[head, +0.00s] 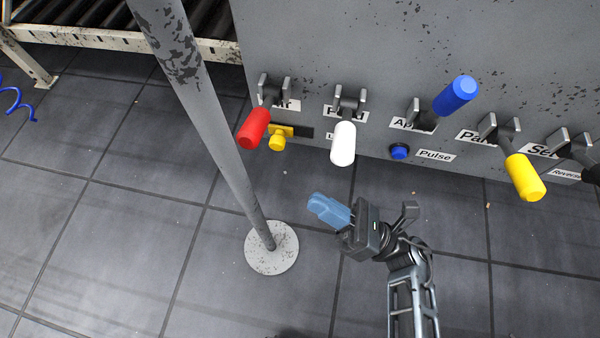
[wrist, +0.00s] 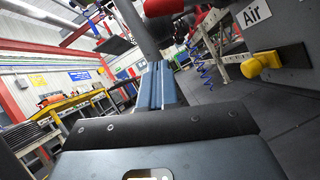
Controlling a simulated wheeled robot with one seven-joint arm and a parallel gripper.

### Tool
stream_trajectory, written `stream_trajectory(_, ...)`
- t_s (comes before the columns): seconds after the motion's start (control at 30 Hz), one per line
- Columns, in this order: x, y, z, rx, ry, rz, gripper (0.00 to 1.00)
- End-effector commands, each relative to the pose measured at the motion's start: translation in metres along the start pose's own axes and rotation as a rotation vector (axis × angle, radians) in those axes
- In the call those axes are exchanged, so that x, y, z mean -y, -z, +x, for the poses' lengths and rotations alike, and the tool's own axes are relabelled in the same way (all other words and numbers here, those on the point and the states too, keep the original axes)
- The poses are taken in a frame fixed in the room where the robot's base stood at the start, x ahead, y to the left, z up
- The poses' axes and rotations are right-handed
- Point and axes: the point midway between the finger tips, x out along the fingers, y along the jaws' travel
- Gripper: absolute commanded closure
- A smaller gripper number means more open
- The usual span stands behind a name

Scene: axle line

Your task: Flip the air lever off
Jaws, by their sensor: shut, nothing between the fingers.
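The air lever has a red handle (head: 253,128) and is the leftmost lever on the grey panel. Its handle points down and outward from its bracket, and its label is partly covered. In the wrist view the red handle (wrist: 163,7) shows at the top edge, left of the "Air" label (wrist: 258,11). My gripper (head: 326,209) is shut and empty, below and to the right of the red handle, apart from it and in front of the panel. Its blue fingers (wrist: 155,86) point ahead in the wrist view.
A grey post (head: 205,110) on a round base (head: 271,248) stands left of my gripper. The white lever (head: 343,144), blue lever (head: 455,95) and yellow lever (head: 525,177) are to the right. The floor below is mostly clear.

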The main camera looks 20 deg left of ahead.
Motion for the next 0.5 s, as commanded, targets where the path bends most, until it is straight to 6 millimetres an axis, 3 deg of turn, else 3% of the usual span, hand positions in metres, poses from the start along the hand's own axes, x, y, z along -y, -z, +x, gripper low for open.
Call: stream_trajectory(0.5,-0.001,0.001,0.094,0.0,-0.005,0.001,1.0)
